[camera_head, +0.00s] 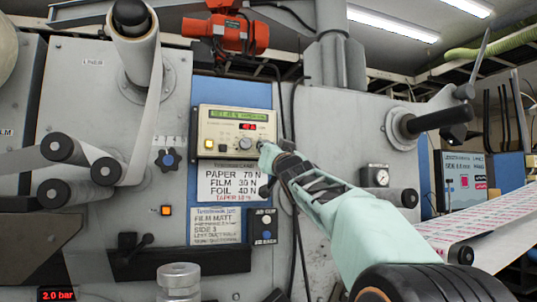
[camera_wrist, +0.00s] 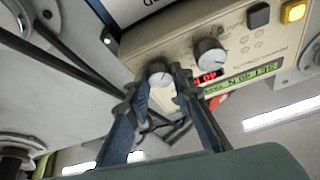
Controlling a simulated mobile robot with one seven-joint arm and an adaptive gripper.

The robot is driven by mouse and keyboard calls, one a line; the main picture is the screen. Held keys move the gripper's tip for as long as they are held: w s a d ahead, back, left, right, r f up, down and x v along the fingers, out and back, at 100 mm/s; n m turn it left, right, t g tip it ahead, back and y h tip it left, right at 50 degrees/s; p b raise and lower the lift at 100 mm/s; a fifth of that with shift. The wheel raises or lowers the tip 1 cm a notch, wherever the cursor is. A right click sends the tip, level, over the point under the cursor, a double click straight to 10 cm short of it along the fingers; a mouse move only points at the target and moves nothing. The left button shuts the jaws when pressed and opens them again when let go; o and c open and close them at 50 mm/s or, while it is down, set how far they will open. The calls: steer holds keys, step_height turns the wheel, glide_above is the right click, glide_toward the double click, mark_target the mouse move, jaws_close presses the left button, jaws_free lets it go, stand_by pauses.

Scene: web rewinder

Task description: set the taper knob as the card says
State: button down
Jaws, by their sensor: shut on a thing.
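The cream tension controller (camera_head: 215,130) is on the blue panel, with a green text display (camera_head: 237,115) and a red readout (camera_head: 248,127) that seems to show about 40. My gripper (camera_head: 265,152) is at its lower right corner. The white card (camera_head: 228,180) below reads PAPER 70 N, FILM 30 N, FOIL 40 N and a red TAPER line, perhaps 10 %.
A lit yellow button (camera_wrist: 294,12) and a black button (camera_wrist: 258,14) are on the controller. Below the card are a second card (camera_head: 215,226) reading FILM MATT and a black switch box (camera_head: 264,226). Black cables (camera_head: 283,110) hang close to my gripper.

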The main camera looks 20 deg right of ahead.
steer(key=shift+a+r+m+g+h+b, duration=0.1)
steer(key=shift+m+g+h+b, duration=0.5)
steer(key=shift+m, duration=1.25)
steer(key=shift+a+r+m+g+h+b, duration=0.15)
steer(key=shift+m+g+h+b, duration=0.45)
steer(key=shift+m, duration=1.3)
steer(key=shift+a+m+g+h+b, duration=0.15)
steer(key=shift+m+h+b, duration=0.75)
steer(key=shift+m, duration=0.95)
steer(key=shift+d+m+g, duration=0.1)
steer(key=shift+m+g, duration=0.15)
steer(key=shift+m, duration=0.15)
steer(key=c, duration=1.7)
jaws_free()
